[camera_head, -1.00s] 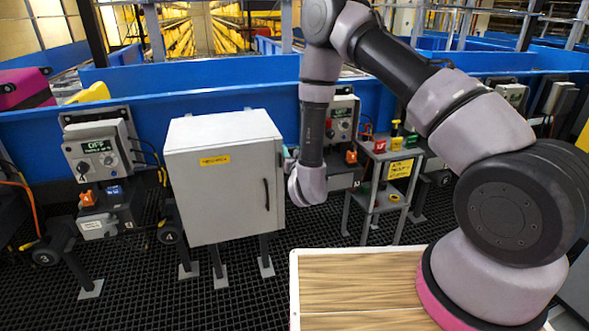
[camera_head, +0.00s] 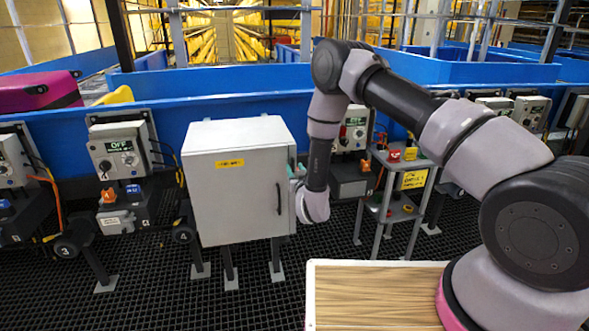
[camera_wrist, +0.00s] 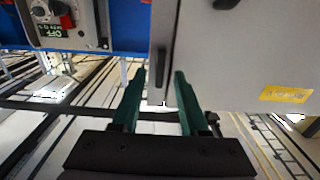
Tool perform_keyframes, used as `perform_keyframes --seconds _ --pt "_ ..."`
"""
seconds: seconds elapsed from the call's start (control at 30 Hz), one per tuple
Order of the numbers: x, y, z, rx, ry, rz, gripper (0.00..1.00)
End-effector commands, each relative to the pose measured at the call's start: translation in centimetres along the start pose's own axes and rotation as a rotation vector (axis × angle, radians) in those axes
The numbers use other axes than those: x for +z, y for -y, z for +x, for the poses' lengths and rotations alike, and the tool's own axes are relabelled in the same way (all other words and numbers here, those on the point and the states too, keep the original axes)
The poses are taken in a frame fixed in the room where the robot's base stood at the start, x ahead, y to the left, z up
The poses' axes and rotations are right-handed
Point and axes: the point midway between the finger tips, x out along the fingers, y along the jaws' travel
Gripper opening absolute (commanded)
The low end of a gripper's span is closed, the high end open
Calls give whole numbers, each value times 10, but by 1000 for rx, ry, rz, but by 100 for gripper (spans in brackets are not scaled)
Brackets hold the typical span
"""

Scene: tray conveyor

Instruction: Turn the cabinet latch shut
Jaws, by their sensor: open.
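The grey cabinet (camera_head: 225,190) stands left of centre in the head view, its door apparently closed. A dark upright bar, the latch handle (camera_head: 278,198), is near the door's right edge. My gripper (camera_head: 297,172) is at the cabinet's right edge, with its green fingers partly hidden in the head view. In the wrist view, the cabinet appears upside down. My gripper's green fingers (camera_wrist: 160,80) are spread, and the dark latch handle (camera_wrist: 161,68) appears between their tips. The handle is roughly in line with the fingers. I cannot tell whether either finger touches it.
A grey stand (camera_head: 395,195) with red and yellow items is right of the cabinet. Control boxes (camera_head: 122,160) line the blue conveyor wall (camera_head: 235,105) behind. A wood-topped surface (camera_head: 370,295) is in front at the right. Dark grated floor (camera_head: 200,310) lies open before the cabinet.

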Motion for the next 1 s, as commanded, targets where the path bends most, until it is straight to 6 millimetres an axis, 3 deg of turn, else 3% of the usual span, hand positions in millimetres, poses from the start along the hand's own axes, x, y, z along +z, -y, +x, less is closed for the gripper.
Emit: perform_keyframes --seconds 0.37,0.4,0.5,0.53,1.0 --pt "0 0 9 0 1 0 44" --pt "0 0 9 0 1 0 40" --pt "0 0 9 0 1 0 2" --pt "0 0 9 0 1 0 0" --pt "0 1 8 -2 1 -69 0"
